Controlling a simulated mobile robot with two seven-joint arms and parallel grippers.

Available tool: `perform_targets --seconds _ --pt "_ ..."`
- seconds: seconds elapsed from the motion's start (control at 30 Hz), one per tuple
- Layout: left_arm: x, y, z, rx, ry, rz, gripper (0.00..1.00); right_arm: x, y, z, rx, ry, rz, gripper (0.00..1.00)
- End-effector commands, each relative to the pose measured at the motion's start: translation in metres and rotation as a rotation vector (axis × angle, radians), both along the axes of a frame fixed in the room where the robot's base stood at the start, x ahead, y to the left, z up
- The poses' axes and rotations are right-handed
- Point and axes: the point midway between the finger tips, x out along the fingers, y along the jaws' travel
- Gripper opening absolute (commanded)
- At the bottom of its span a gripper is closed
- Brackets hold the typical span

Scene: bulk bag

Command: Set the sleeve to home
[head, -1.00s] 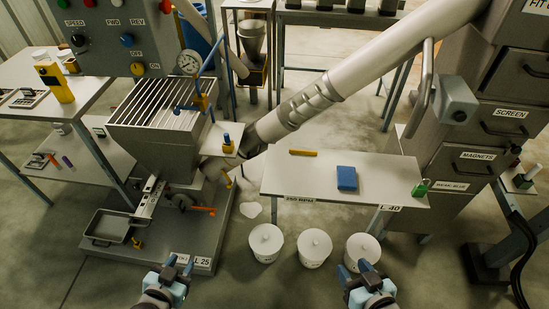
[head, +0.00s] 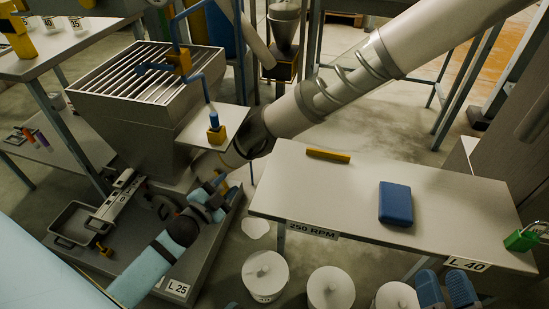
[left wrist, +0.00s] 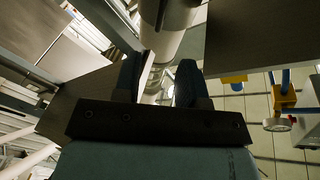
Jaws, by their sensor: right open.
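The big pale inclined tube (head: 395,45) runs from the upper right down to the hopper's side. A ribbed collar section (head: 322,98) sits on its lower half and a dark band on its lower end; I take this collar as the sleeve, but no label shows. My left gripper (head: 226,186) is just below the tube's lower end, beside the hopper base, apart from the collar. In the left wrist view its two fingers (left wrist: 158,80) stand apart with nothing seen between them but a grey cylinder beyond. My right gripper (head: 446,288) is open and empty at the bottom right.
The grated hopper (head: 150,75) stands left, with a small shelf (head: 205,130) and blue pipe close to my left gripper. A table (head: 300,190) with a blue block (head: 395,203) and a yellow bar (head: 328,155) stands right. White lidded buckets (head: 265,275) line its front.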

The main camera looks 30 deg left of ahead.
Motion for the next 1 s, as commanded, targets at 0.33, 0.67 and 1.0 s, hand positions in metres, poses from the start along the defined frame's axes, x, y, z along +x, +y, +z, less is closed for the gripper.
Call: perform_targets --seconds 0.33,0.67,1.0 --pt "0.048 -0.001 -0.002 0.005 -0.007 -0.001 0.38 0.000 0.002 -0.022 -0.028 0.051 0.020 0.48" --pt "0.114 -0.004 -0.002 0.005 -0.005 -0.001 0.38 -0.001 0.004 -0.052 -0.075 0.134 0.052 0.48" --pt "0.138 -0.005 -0.001 0.003 -0.002 -0.001 0.38 0.002 0.003 -0.054 -0.101 0.121 0.054 0.48"
